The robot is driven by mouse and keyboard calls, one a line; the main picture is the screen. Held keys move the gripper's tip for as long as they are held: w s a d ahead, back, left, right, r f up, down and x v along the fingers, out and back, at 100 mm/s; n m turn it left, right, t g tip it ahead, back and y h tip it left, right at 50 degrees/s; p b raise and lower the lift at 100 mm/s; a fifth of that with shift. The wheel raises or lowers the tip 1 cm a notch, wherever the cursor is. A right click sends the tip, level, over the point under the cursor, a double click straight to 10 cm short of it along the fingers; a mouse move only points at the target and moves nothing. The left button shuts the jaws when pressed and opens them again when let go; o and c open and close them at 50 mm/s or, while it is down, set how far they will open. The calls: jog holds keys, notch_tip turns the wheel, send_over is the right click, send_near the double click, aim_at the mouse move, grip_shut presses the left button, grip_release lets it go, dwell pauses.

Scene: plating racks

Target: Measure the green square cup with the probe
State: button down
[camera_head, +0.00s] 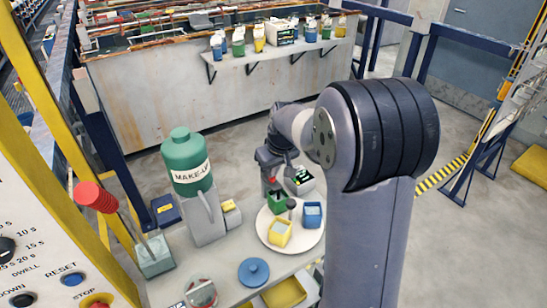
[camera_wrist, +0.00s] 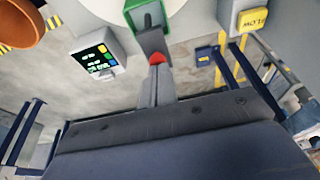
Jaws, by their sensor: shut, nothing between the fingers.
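The green square cup (camera_head: 277,203) stands on a round white plate (camera_head: 266,240), beside a yellow cup (camera_head: 279,234) and a blue cup (camera_head: 312,215). Part of the green cup (camera_wrist: 146,14) also shows at the top of the wrist view. My gripper (camera_head: 268,180) is shut and empty, above and just behind the green cup in the head view. I cannot make out the probe clearly.
A green MAKE-UP bottle (camera_head: 188,165) stands on a grey block left of the plate. A blue lid (camera_head: 253,272) and a yellow tray (camera_head: 284,294) are nearer. My arm hides the area right of the plate.

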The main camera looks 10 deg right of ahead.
jog(key=shift+s+f, duration=0.2)
jog(key=shift+f, duration=0.15)
jog(key=shift+r+p, duration=0.45)
notch_tip(320, 180, up, 5)
jog(key=p, duration=0.2)
jog(key=shift+w+f+p, duration=0.1)
jog(key=shift+f+p, duration=0.05)
jog(key=shift+p, duration=0.15)
notch_tip(320, 180, up, 9)
jog(key=b, duration=0.2)
send_over(279, 190)
jog(key=shift+f, duration=0.15)
jog(key=x, duration=1.2)
jog(key=shift+s+d+f, duration=0.1)
jog(key=shift+s+f, duration=0.15)
jog(key=shift+f+b, duration=0.6)
jog(key=shift+f, duration=0.25)
jog(key=shift+s, duration=0.1)
jog(key=shift+r, duration=0.1)
